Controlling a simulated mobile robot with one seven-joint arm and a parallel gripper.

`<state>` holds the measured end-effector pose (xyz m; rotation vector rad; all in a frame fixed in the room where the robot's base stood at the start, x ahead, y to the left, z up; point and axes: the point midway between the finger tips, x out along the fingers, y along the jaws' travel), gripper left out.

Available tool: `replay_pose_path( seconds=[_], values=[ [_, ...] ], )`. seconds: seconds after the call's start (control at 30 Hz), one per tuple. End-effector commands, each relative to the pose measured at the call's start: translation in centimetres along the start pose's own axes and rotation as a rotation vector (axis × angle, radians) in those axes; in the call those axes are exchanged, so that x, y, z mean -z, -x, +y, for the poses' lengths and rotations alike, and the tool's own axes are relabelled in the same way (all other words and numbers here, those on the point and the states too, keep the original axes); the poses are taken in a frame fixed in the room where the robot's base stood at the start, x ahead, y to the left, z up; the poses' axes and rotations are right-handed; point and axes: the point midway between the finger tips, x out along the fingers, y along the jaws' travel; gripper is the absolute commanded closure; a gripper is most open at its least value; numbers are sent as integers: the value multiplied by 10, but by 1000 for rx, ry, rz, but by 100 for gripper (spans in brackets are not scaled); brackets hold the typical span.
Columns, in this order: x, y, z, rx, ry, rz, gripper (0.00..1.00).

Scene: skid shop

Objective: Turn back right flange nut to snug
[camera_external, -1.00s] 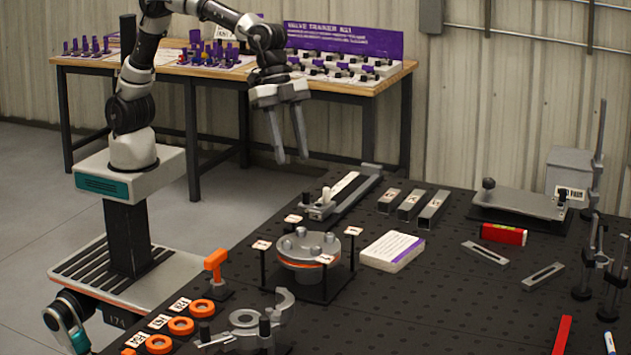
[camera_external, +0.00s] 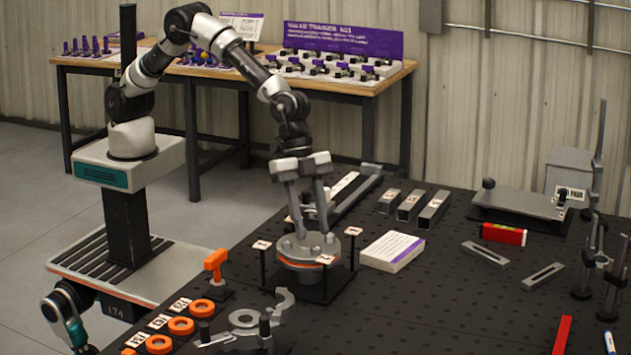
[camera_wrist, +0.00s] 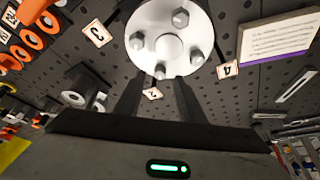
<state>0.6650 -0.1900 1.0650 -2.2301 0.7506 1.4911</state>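The round grey flange (camera_external: 306,262) with an orange band stands on a black fixture at the table's left part; its top shows as a pale disc in the wrist view (camera_wrist: 168,48). Several hex nuts sit around its top. One nut (camera_wrist: 160,71) shows between my fingers at the lower rim in the wrist view; others are farther up the disc. My gripper (camera_external: 312,233) points down over the flange, fingers apart, with nothing visibly clamped. Its fingers (camera_wrist: 158,85) partly cover the back of the flange top in the external view. I cannot tell whether the tips touch anything.
Numbered tags (camera_external: 262,245) stand on posts around the flange. A white and purple card (camera_external: 392,250) lies right of it. Orange rings (camera_external: 181,326) and an orange-handled tool (camera_external: 216,265) are to the left front. Metal bars (camera_external: 411,205) lie behind.

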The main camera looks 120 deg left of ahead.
Motion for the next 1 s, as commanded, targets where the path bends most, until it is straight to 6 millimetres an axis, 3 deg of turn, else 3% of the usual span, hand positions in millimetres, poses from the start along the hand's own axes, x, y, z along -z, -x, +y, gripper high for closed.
replay_pose_path(
  seconds=[0.23, 0.57, 0.8, 1.0],
  values=[
    [0, -28, 0, 0, -1, -1, 64],
    [0, -32, 0, 1, 0, 1, 64],
    [0, -32, 0, 0, 0, 0, 100],
    [-2, -37, -2, -21, -46, 1, 100]
  ],
)
